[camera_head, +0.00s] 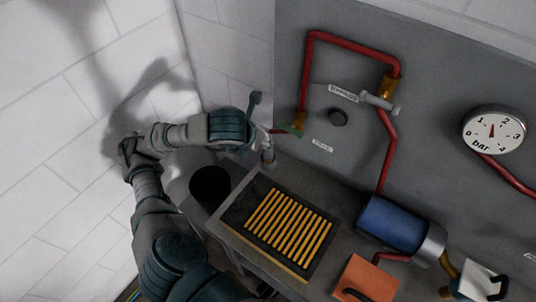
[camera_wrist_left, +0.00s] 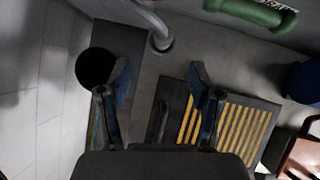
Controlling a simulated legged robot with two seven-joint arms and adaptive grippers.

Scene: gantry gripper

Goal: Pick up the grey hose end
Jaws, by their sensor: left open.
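A grey hose end (camera_head: 268,158) stands at the back left of the bench, close under the end of my left arm. In the left wrist view a curved grey tube with a flared end (camera_wrist_left: 163,41) shows at the top centre. My left gripper (camera_wrist_left: 160,76) has its two fingers spread wide with nothing between them. The hose end lies beyond the fingertips and roughly between them in that view, apart from both. In the head view the wrist partly hides the fingers. My right gripper is in neither view.
A black round opening (camera_head: 210,186) lies left of the tray (camera_head: 232,213) with yellow slats. A blue cylinder (camera_head: 388,220) and an orange block (camera_head: 366,280) lie to the right. The grey panel rises behind.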

